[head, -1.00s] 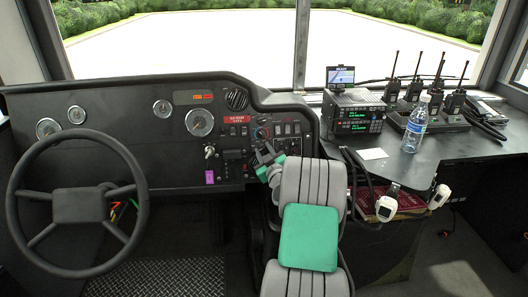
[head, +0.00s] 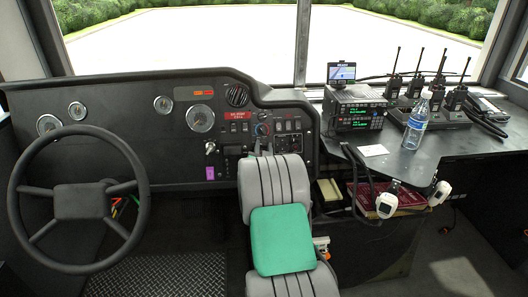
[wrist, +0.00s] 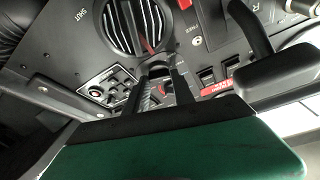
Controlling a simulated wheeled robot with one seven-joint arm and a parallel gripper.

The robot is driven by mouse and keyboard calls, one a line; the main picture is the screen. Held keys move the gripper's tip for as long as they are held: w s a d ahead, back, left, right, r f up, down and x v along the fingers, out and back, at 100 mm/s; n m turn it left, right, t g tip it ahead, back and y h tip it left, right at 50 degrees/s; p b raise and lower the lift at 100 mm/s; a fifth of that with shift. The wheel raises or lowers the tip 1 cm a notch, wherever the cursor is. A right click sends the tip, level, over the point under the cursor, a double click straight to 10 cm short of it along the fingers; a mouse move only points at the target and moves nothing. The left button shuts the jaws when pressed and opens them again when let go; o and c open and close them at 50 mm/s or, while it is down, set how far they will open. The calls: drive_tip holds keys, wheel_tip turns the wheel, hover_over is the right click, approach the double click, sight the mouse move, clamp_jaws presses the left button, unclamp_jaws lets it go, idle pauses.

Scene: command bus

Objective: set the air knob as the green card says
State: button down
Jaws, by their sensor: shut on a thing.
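The air knob is on the dark dashboard (head: 120,110). In the head view, my own arm hides most of my gripper against the panel. In the wrist view, my gripper (wrist: 158,76) has its two dark fingers together on a small dark part just below the round slatted vent (wrist: 135,25). This part appears to be the air knob, but the fingers cover most of it, and I cannot read its setting. The vent also shows in the head view (head: 237,97). I cannot make out a green card; the green pads in view are on my own arm.
A steering wheel (head: 80,204) stands at the left. A radio (head: 355,112), a water bottle (head: 416,122) and a white card (head: 374,150) are on the right-hand desk. Switches (wrist: 207,74) and a red label (wrist: 216,89) lie close to my fingers.

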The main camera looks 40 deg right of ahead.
drive_tip(key=m+b, duration=0.2)
drive_tip(key=m+g+b, duration=0.1)
drive_tip(key=m+b, duration=0.1)
drive_tip(key=b, duration=0.1)
drive_tip(key=m+g+h+b, duration=0.1)
drive_tip(key=b, duration=0.2)
drive_tip(key=shift+w+a+f+m, duration=0.15)
drive_tip(key=shift+f+m, duration=0.2)
drive_tip(key=shift+m, duration=0.05)
drive_tip(key=m+g+b, duration=0.1)
drive_tip(key=m+b, duration=0.1)
drive_tip(key=m+g+b, duration=0.1)
drive_tip(key=m+b, duration=0.1)
drive_tip(key=shift+r, duration=0.35)
drive_tip(key=shift+r, duration=0.1)
drive_tip(key=c, duration=1.1)
unclamp_jaws()
drive_tip(key=shift+o, duration=0.2)
drive_tip(key=f+p+v, duration=0.1)
drive_tip(key=v, duration=0.6)
drive_tip(key=shift+a+r, duration=0.35)
drive_tip(key=shift+r, duration=0.1)
